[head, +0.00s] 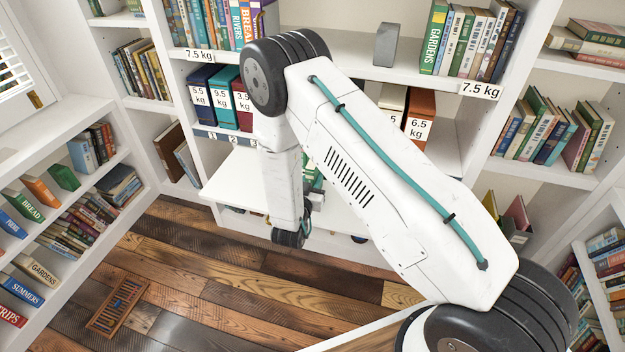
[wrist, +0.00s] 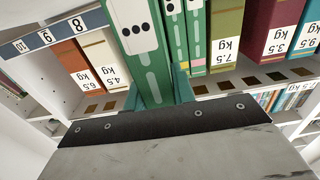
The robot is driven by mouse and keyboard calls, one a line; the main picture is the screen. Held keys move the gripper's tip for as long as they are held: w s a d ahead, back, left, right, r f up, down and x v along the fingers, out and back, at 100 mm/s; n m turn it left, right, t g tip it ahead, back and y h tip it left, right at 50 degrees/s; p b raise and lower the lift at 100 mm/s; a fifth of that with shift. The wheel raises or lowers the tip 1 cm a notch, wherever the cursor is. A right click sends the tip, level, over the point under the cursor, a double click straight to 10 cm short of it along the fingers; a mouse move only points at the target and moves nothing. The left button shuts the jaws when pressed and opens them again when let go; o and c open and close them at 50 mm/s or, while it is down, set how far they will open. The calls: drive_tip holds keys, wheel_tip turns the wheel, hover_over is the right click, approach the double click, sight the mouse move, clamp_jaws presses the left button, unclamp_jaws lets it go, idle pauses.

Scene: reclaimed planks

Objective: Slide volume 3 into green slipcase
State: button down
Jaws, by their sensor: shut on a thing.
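Volume 3 is a green book (wrist: 148,60) with three black dots on a white label, close to the camera in the wrist view. My gripper (wrist: 157,90) is shut on it, with a teal finger on each side of its spine. Just right of it stand narrower green spines (wrist: 174,40) with white labels; I cannot tell where the green slipcase's walls end and the books begin. The book's far end runs out of the top of the wrist view.
An olive box (wrist: 228,45) and a maroon box (wrist: 272,30) stand to the right in the wrist view. Cream (wrist: 101,60) and brown (wrist: 77,66) boxes stand to the left, beneath a numbered strip (wrist: 48,36). A brown slatted object (head: 118,303) lies on the floor.

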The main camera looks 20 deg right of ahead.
drive_tip(key=shift+x, duration=3)
drive_tip(key=c, duration=1.1)
unclamp_jaws()
drive_tip(key=v, duration=0.8)
